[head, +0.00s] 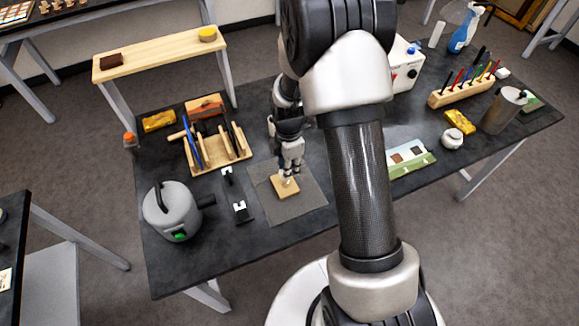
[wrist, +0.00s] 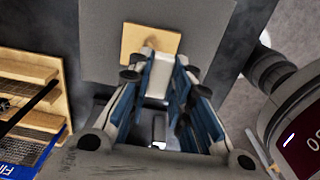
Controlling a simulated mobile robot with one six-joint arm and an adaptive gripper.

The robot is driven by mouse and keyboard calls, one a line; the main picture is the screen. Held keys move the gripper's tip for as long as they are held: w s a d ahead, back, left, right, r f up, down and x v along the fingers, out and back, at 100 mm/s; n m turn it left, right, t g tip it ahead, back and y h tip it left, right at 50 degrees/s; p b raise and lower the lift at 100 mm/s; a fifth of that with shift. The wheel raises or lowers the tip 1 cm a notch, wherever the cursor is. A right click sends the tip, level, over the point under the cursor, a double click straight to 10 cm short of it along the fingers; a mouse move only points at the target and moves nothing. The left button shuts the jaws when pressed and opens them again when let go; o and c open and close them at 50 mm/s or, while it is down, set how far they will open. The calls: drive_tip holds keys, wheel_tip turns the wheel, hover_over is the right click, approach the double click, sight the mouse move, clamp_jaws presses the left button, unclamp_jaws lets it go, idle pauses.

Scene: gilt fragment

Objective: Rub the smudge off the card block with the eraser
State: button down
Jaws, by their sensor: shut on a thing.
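The card block (head: 285,190) is a flat tan square lying on a grey mat (head: 306,203) in the middle of the dark table. In the wrist view the card block (wrist: 150,37) shows beyond the fingertips, with a faint darker patch near its middle; I cannot clearly make out the smudge. My gripper (head: 289,174) points down over the card block, shut on the white eraser (wrist: 157,88). The eraser's far end overlaps the block's near edge in the wrist view. I cannot tell whether it touches the block.
A wooden tool rack (head: 222,160) and a grey pot with a black handle (head: 172,212) stand left of the mat. Small black-and-white pieces (head: 241,212) lie between. A pen rack (head: 466,84) and metal canister (head: 503,110) are at right. The mat around the block is clear.

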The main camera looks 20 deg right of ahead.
drive_tip(key=b, duration=0.3)
drive_tip(key=shift+a+f, duration=0.15)
drive_tip(key=shift+f, duration=0.15)
drive_tip(key=shift+s+b, duration=0.1)
drive_tip(key=shift+b, duration=0.5)
